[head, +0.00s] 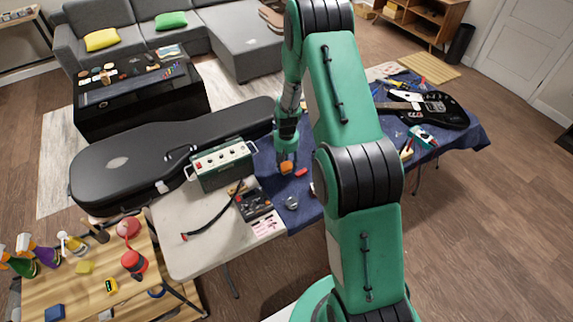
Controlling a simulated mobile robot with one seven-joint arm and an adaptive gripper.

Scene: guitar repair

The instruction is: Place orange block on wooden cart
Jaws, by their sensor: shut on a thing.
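The orange block (286,168) is between the fingertips of my gripper (286,160), over the blue cloth on the work table. My gripper points down and is shut on the block. I cannot tell whether the block touches the cloth or is slightly above it. The wooden cart (78,302) stands at the lower left, with its top partly covered by bottles and small items. It is well to the left of my gripper.
A green amplifier (222,165) and a black guitar case (150,150) lie left of my gripper. A red item (301,172) is close beside the block. A black guitar (432,108) lies on the right of the table. The cart top has bare patches between its items.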

